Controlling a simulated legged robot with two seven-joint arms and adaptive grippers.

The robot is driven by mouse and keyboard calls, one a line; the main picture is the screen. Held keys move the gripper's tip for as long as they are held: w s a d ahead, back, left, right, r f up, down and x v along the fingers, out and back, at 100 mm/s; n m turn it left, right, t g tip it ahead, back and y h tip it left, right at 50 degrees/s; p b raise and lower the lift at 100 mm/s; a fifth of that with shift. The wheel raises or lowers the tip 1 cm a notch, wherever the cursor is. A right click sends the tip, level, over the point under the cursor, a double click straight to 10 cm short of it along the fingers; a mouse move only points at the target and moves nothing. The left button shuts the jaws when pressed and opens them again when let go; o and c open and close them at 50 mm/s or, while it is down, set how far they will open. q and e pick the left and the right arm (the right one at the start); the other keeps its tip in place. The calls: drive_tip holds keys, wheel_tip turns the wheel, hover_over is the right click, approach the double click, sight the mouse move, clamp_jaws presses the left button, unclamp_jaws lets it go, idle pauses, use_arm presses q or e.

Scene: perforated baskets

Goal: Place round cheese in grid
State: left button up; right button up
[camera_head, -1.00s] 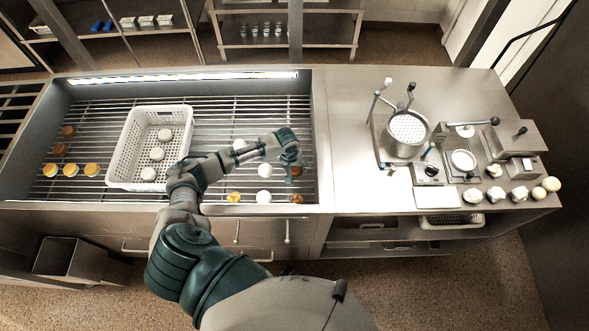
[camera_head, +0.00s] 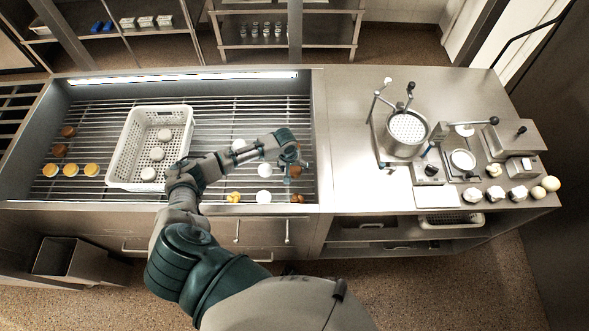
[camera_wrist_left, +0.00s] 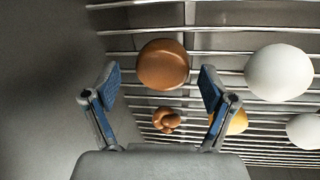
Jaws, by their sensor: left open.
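My left gripper (camera_head: 293,152) hangs open over the right end of the metal grid (camera_head: 215,115). In the left wrist view its two blue-padded fingers (camera_wrist_left: 160,88) are apart. A smooth brown round cheese (camera_wrist_left: 163,64) shows between and beyond the fingertips, with nothing gripped. A smaller, knotted brown piece (camera_wrist_left: 166,120) lies below it in that view. A yellow piece (camera_wrist_left: 239,121) is partly hidden behind a finger, and white round cheeses (camera_wrist_left: 279,72) are at the right. In the head view, brown (camera_head: 296,171) and white (camera_head: 264,170) pieces lie below the gripper. My right gripper is not seen.
A white perforated basket (camera_head: 115,170) holds three white cheeses on the grid. Yellow (camera_head: 70,170) and brown (camera_head: 60,150) cheeses lie to its left. The grid's right wall (camera_head: 319,140) is close to the gripper. A steel counter with a pot (camera_head: 407,135) and devices stands at the right.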

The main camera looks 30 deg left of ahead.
sight(290, 172)
use_arm(q)
wheel_tip(290, 172, up, 10)
drive_tip(key=s+a+p, duration=0.1)
drive_tip(key=shift+s+r, duration=0.2)
drive_tip(key=shift+s, duration=0.05)
drive_tip(key=shift+a, duration=0.1)
